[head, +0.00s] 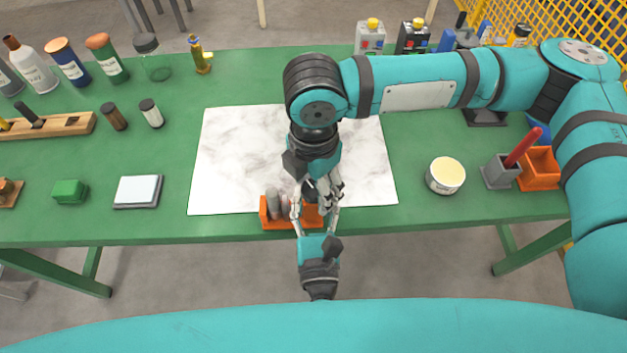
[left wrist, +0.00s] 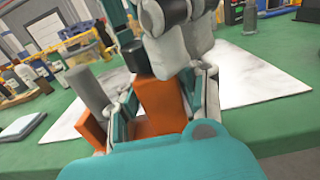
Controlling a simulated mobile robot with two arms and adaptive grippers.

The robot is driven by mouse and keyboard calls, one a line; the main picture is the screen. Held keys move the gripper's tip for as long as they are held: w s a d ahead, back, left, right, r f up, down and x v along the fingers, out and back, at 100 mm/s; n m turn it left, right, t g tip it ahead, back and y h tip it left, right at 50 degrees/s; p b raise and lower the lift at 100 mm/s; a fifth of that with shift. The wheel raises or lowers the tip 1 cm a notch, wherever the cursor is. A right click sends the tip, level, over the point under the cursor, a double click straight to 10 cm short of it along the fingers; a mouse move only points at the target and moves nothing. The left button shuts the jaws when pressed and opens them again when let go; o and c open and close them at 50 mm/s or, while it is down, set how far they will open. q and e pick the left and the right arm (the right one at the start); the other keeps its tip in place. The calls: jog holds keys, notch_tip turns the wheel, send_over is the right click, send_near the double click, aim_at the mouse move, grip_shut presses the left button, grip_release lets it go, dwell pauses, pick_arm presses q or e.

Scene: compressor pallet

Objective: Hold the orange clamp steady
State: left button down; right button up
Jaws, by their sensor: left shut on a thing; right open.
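The orange clamp (head: 269,220) sits at the front edge of the green table, by the front of the white marbled sheet. It has grey cylindrical parts, and its orange block shows large in the left wrist view (left wrist: 160,103). My left gripper (head: 315,214) reaches in from below and is shut on the clamp, one finger on each side of the orange block. My right gripper (head: 322,192) points down from above, open, right over the clamp's right part. It also shows at the top of the left wrist view (left wrist: 180,35). The grippers hide part of the clamp.
The white marbled sheet (head: 235,165) is mostly bare. A cream-topped round tin (head: 445,175), a grey holder (head: 498,173) and an orange bin (head: 540,170) stand at right. A grey-white pad (head: 138,190) and a green block (head: 69,190) lie at left. Bottles line the back.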

aim_at(314, 187)
jog(key=c, duration=1.2)
jog(key=shift+r, duration=0.1)
dwell(0.5)
jog(key=o, duration=1.2)
notch_tip(314, 187, up, 12)
